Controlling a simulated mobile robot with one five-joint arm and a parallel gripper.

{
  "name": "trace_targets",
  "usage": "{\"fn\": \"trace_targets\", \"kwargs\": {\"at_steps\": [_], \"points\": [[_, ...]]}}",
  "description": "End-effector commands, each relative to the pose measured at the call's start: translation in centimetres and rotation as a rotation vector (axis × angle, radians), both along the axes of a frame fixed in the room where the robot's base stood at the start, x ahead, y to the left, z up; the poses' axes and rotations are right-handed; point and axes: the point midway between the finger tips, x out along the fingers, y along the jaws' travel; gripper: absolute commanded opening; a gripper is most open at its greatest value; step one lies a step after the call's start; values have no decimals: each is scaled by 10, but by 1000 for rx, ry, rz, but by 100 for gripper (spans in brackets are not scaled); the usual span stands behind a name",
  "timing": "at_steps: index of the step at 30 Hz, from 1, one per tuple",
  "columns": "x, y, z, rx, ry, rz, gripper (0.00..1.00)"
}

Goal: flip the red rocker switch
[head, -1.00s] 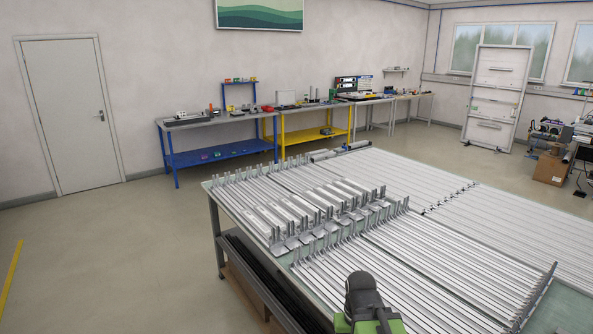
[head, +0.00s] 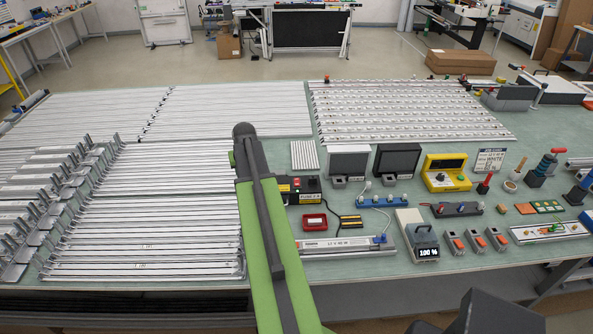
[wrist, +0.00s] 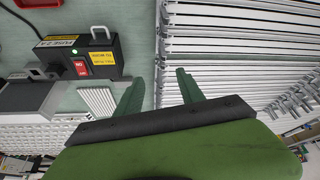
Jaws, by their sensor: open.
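The red rocker switch (wrist: 81,68) sits on a black power box (wrist: 102,52) in the wrist view, left of my gripper. A small green light (wrist: 67,46) glows beside it, and yellow labels flank it. In the head view the switch (head: 297,183) shows small on the black box (head: 311,186), just right of my green arm. My arm covers part of the box there. My gripper (wrist: 159,74) is open and empty, its two green fingers apart from the switch. I cannot make out its fingers in the head view.
Metal strips (head: 155,215) fill the table left of my arm. Grey boxes (head: 348,161), a red tray (head: 314,222), a yellow meter (head: 446,172) and a scale (head: 417,236) stand to the right. Bare green tabletop (head: 285,153) shows around the box.

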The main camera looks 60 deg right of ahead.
Motion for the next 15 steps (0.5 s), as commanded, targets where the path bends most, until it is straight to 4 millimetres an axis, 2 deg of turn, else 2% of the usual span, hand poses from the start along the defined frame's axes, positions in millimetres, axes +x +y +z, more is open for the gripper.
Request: {"fn": "trace_targets", "kwargs": {"at_steps": [1,3,6,9,15], "points": [[-36,-41,18,2,0,-73,45],[-80,-79,26,2,0,-152,45],[-127,-110,32,2,1,-227,45],[-149,-123,34,3,0,-262,45],[-152,-125,29,3,1,-267,45]]}}
